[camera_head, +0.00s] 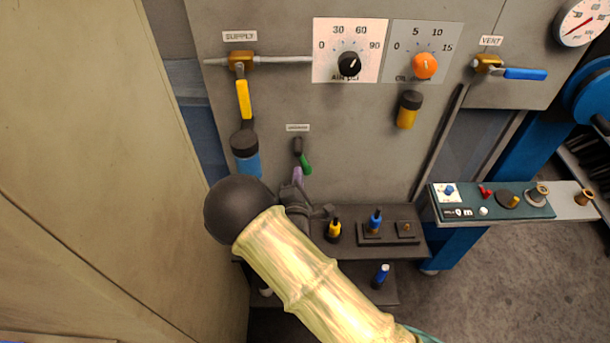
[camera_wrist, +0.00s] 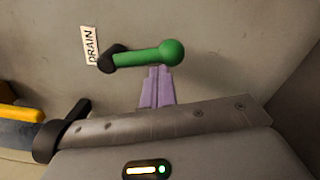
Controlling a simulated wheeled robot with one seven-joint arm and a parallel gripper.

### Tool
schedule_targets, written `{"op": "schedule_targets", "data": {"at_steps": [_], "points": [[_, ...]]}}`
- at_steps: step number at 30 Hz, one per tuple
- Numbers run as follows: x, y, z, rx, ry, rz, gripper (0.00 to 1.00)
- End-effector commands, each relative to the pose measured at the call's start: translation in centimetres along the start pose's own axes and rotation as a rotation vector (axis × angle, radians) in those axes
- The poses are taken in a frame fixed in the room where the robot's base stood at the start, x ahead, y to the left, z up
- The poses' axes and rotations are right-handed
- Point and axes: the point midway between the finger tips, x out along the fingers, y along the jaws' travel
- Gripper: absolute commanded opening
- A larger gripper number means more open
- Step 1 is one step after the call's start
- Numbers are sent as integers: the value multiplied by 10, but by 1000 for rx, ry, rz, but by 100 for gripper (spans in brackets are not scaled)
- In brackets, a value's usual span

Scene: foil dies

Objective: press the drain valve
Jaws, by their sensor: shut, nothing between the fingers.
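The drain valve has a green lever (camera_head: 305,163) with a dark pivot, below a small label (camera_head: 297,127) on the grey panel. In the wrist view the green lever (camera_wrist: 145,55) ends in a round knob and points right from its black pivot, beside the label reading DRAIN (camera_wrist: 91,46). My gripper (camera_head: 297,174) is shut and empty, its purple fingertips just below the lever. In the wrist view the fingers of my gripper (camera_wrist: 159,72) reach up to the knob's lower left edge. I cannot tell whether they touch it.
A blue container with a dark cap (camera_head: 245,155) hangs close left of my wrist. A yellow supply handle (camera_head: 243,100) is above it. A shelf (camera_head: 415,243) with yellow and blue items is to the lower right. The panel right of the lever is bare.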

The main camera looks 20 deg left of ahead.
Motion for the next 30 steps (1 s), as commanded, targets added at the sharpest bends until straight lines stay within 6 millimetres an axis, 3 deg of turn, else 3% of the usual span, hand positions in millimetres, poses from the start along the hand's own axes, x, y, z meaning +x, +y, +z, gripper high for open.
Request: {"op": "schedule_targets", "data": {"at_steps": [30], "points": [[1, 7, 53, -923, 6, 54, 0]]}}
